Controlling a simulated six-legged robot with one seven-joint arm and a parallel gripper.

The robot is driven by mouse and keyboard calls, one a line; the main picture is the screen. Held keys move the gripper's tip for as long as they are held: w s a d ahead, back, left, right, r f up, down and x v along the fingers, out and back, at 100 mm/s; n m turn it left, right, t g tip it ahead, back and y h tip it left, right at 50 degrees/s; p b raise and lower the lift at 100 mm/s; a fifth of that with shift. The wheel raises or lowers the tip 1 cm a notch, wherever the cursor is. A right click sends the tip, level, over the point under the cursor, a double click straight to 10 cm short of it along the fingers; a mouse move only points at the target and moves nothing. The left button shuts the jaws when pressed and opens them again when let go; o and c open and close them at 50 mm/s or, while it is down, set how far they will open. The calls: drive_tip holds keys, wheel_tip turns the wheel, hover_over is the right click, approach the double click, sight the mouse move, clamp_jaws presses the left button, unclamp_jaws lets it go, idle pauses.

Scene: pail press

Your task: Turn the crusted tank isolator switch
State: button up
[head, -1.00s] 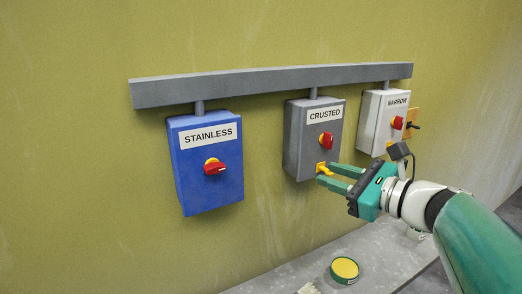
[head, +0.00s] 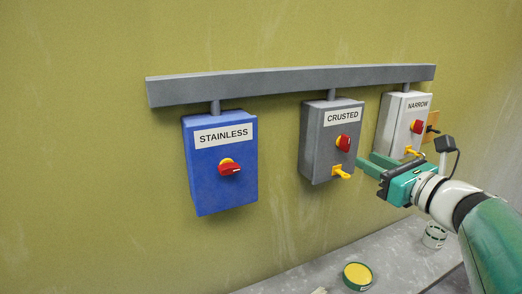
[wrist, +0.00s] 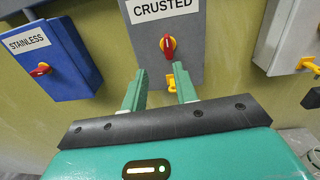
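The grey CRUSTED isolator box (head: 313,150) hangs under a rail on the wall. Its red switch handle on a yellow base (head: 343,143) is on the front, and it also shows upright in the wrist view (wrist: 168,45). A yellow hasp or tab (head: 341,172) sits below the switch. My green gripper (head: 370,166) is open and empty, just in front and to the right of the box. In the wrist view its fingers (wrist: 158,92) are apart, with the yellow tab (wrist: 172,80) seen between and beyond them.
The blue STAINLESS box (head: 222,175) with its red switch is at the left. The white NARROW box (head: 397,120) is at the right. A grey rail (head: 290,83) runs above. A round yellow-topped tin (head: 357,274) stands on the grey ledge below.

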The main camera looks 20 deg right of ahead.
sight(349, 145)
drive_tip(key=shift+m+h, duration=0.3)
drive_tip(key=shift+m, duration=0.2)
drive_tip(key=w, duration=0.7)
drive_tip(key=shift+w+d+r, duration=0.15)
drive_tip(key=shift+w+d, duration=0.2)
drive_tip(key=shift+w, duration=0.05)
drive_tip(key=c, duration=0.6)
drive_tip(key=m, duration=0.4)
drive_tip(key=shift+m, duration=0.4)
drive_tip(key=m, duration=1.2)
drive_tip(key=o, duration=0.8)
drive_tip(key=shift+m, duration=0.4)
